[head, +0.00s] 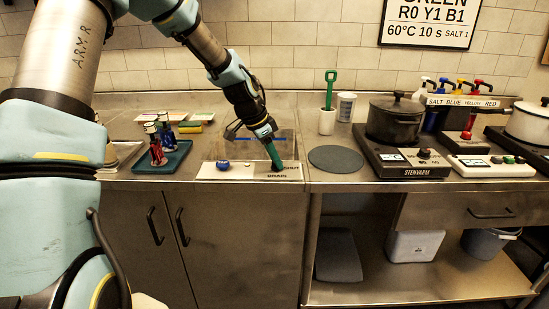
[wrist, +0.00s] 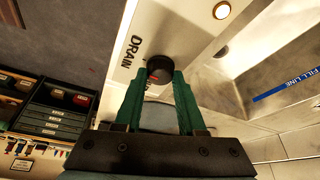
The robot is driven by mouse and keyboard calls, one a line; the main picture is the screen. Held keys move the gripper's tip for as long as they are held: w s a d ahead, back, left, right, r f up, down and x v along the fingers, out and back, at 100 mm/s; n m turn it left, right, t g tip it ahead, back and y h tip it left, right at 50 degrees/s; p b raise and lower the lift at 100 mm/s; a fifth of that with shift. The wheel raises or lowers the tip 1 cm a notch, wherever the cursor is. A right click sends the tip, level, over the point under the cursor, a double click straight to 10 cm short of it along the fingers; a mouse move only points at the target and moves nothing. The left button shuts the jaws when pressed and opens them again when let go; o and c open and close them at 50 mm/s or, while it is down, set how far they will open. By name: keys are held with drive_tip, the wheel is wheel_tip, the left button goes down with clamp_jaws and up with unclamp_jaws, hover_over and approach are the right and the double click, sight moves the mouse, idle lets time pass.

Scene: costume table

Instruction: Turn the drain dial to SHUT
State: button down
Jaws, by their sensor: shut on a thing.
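The drain dial (wrist: 160,68) is a small black round knob with a red mark, on a pale panel (head: 240,172) at the front of a basin. The word DRAIN is printed beside it. My gripper (wrist: 163,76) has green fingers, shut on the dial from two sides in the wrist view. In the head view my gripper (head: 277,166) points down at the panel's right part and hides the dial. Which way the dial's mark points relative to the labels is hard to tell.
A blue knob (head: 223,165) sits on the panel's left. A teal tray (head: 163,160) with bottles stands further left. A grey round mat (head: 336,158), a dark pot (head: 395,118) on a hotplate and a dispenser rack are to the right. The basin (wrist: 285,70) bears a FILL LINE label.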

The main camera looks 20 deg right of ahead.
idle(0.4)
drive_tip(key=n+t+b, duration=0.1)
drive_tip(key=n+b, duration=0.1)
drive_tip(key=n, duration=0.1)
drive_tip(key=shift+s+f, duration=0.1)
drive_tip(key=shift+s, duration=0.1)
drive_tip(key=n+b, duration=0.1)
drive_tip(key=n, duration=0.1)
drive_tip(key=n+t, duration=0.1)
drive_tip(key=n+t+y+b, duration=0.1)
drive_tip(key=n, duration=0.1)
drive_tip(key=shift+s+d+n+b, duration=0.2)
drive_tip(key=shift+d+n+b, duration=0.05)
drive_tip(key=shift+n+b, duration=0.1)
drive_tip(key=n, duration=0.2)
drive_tip(key=n+t+y, duration=0.1)
drive_tip(key=n, duration=0.1)
drive_tip(key=shift+s+d+r+y, duration=0.1)
drive_tip(key=shift+r+y, duration=0.1)
drive_tip(key=shift+y, duration=0.1)
drive_tip(key=shift+n+t+y+p, duration=0.15)
drive_tip(key=shift+n+y+p, duration=0.35)
drive_tip(key=shift+n, duration=0.75)
drive_tip(key=shift+n+t+y+p, duration=0.15)
drive_tip(key=shift+n+y+p, duration=0.15)
drive_tip(key=shift+n+p, duration=0.65)
drive_tip(key=shift+f+n, duration=0.1)
drive_tip(key=shift+n, duration=0.35)
drive_tip(key=c, duration=0.5)
unclamp_jaws()
